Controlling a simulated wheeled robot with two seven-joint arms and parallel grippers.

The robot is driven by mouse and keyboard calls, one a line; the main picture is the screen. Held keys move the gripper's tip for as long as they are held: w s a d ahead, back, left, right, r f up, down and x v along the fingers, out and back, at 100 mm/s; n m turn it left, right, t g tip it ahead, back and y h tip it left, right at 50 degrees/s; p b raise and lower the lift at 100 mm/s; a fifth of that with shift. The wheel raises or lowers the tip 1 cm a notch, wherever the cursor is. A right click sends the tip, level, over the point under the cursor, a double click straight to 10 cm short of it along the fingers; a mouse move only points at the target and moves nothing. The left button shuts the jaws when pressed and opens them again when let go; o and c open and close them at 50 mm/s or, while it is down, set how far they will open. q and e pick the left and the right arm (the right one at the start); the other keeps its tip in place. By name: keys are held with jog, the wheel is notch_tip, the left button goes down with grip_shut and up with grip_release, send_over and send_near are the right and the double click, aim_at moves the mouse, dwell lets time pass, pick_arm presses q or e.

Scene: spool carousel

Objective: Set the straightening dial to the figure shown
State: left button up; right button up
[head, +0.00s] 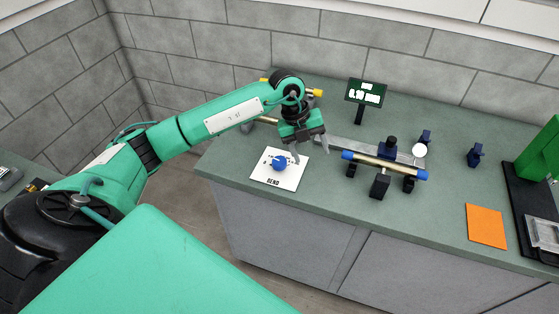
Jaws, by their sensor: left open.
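The straightening dial is a blue knob (280,163) on a white plate (270,178) marked BEND, near the bench's front left edge. The scale around the knob is too small to read. My left gripper (311,154) is open and empty, pointing down just right of the knob, with one finger close to it; I cannot tell whether they touch. A small display (365,93) on a black post stands behind, with white figures too small to read surely. My right gripper is not in view.
A metal rod with blue ends (385,165) lies on dark supports right of the gripper. An orange square (486,226) lies flat at the right. A green and black machine (540,165) stands at the right edge. The bench (330,210) is clear in front.

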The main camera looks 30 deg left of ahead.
aim_at(279, 161)
pick_arm(q)
jog(key=a+r+n+y, duration=0.2)
jog(key=a+y, duration=0.2)
jog(key=a, duration=0.6)
jog(key=shift+g, duration=0.4)
jog(key=f+p, duration=0.4)
jog(key=f, duration=0.8)
jog(key=shift+w+f, duration=0.1)
jog(key=shift+w, duration=0.1)
jog(key=shift+f+p, duration=0.3)
jog(key=shift+f, duration=0.35)
jog(key=c, duration=1)
